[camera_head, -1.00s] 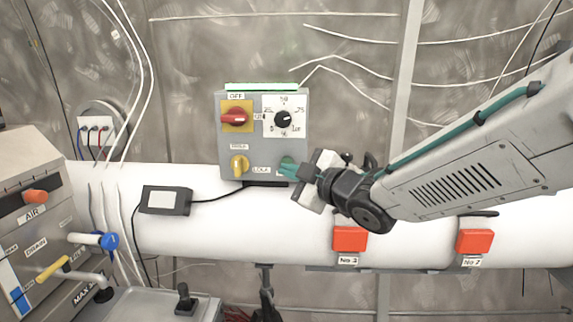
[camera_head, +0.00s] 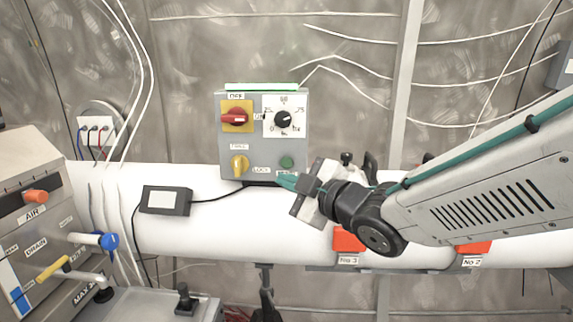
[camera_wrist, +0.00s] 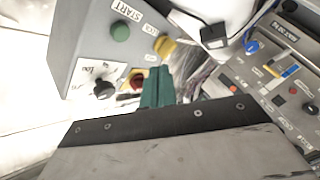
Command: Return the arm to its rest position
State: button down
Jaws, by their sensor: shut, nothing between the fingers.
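My gripper (camera_head: 286,181) has teal fingers and is shut and empty. In the head view its tip is just below the lower right corner of the grey control box (camera_head: 250,140), near the green button (camera_head: 287,162); I cannot tell whether it touches the box. In the wrist view the closed teal fingers (camera_wrist: 158,88) point toward the box, and the green button (camera_wrist: 120,31) shows to their upper left. My arm (camera_head: 490,185) reaches in from the right side.
The box carries a red switch (camera_head: 235,118), a dial (camera_head: 283,119) and a yellow switch (camera_head: 239,165). A white pipe (camera_head: 215,225) runs behind, with a small display (camera_head: 166,200) and red boxes (camera_head: 348,240) on it. A console (camera_head: 40,220) stands at left.

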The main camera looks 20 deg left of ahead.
jog(key=w+d+f+m+h, duration=0.1)
jog(key=d+f+m+h, duration=0.35)
jog(key=f, duration=0.35)
jog(key=s+d+f+m+g+h, duration=0.1)
jog(key=s+d+f+m+h, duration=0.2)
jog(key=d, duration=0.6)
jog(key=d+f+m+g+h, duration=0.1)
jog(key=d+m+h, duration=0.2)
jog(key=d+h, duration=0.35)
jog(key=s+d+r+m+g, duration=0.1)
jog(key=s+d+m, duration=0.4)
jog(key=s+d, duration=0.5)
jog(key=s+d+r+m+g, duration=0.2)
jog(key=s+d+m+g, duration=0.2)
jog(key=s+d, duration=0.7)
jog(key=shift+s+d+r+m+g+h, duration=0.3)
jog(key=shift+d+m+h, duration=0.1)
jog(key=shift+d+m, duration=0.65)
